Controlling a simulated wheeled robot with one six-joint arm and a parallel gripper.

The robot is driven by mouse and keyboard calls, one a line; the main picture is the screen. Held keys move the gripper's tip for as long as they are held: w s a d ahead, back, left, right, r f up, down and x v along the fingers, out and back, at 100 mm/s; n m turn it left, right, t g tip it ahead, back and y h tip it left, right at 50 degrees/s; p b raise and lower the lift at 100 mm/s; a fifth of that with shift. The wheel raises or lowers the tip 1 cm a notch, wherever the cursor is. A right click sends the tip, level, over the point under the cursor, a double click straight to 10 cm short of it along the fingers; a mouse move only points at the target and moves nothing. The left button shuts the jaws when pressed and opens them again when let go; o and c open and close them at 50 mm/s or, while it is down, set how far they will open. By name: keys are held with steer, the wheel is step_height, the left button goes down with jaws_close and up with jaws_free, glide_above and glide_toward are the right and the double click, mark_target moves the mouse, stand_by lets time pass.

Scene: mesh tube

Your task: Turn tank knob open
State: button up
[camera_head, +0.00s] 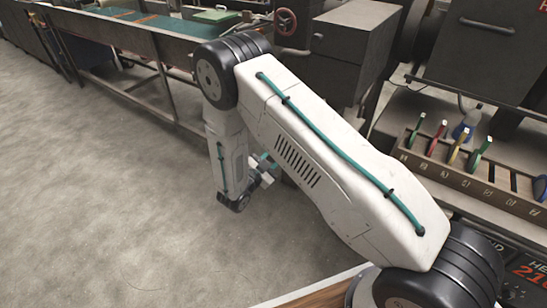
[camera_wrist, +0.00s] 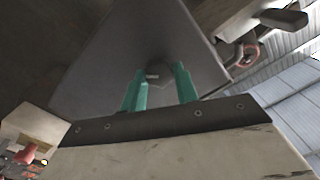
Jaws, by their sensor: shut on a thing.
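My gripper (camera_wrist: 158,70) shows in the wrist view as two green fingers pointing up. They are shut on a small dark knob (camera_wrist: 154,77), which sits against a grey tapered metal body (camera_wrist: 150,35), probably the tank. The fingers cover the knob's sides, and its turn angle is hard to read. In the head view, my arm reaches down left of the dark metal box (camera_head: 335,62). My gripper (camera_head: 264,166) is partly hidden there behind my arm, and the knob cannot be seen.
A red handwheel (camera_head: 285,21) is on the machine at the top; a reddish round part (camera_wrist: 248,55) shows in the wrist view. A long bench (camera_head: 150,40) stands at upper left. A rack with coloured-handled tools (camera_head: 465,185) is at right. The concrete floor at left is clear.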

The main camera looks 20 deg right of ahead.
steer(key=shift+w+a+r+n, duration=0.1)
steer(key=shift+n, duration=0.45)
steer(key=shift+w+a+n, duration=0.1)
steer(key=shift+n, duration=0.45)
steer(key=o, duration=1)
steer(key=shift+s+d, duration=0.1)
steer(key=shift+v, duration=3.95)
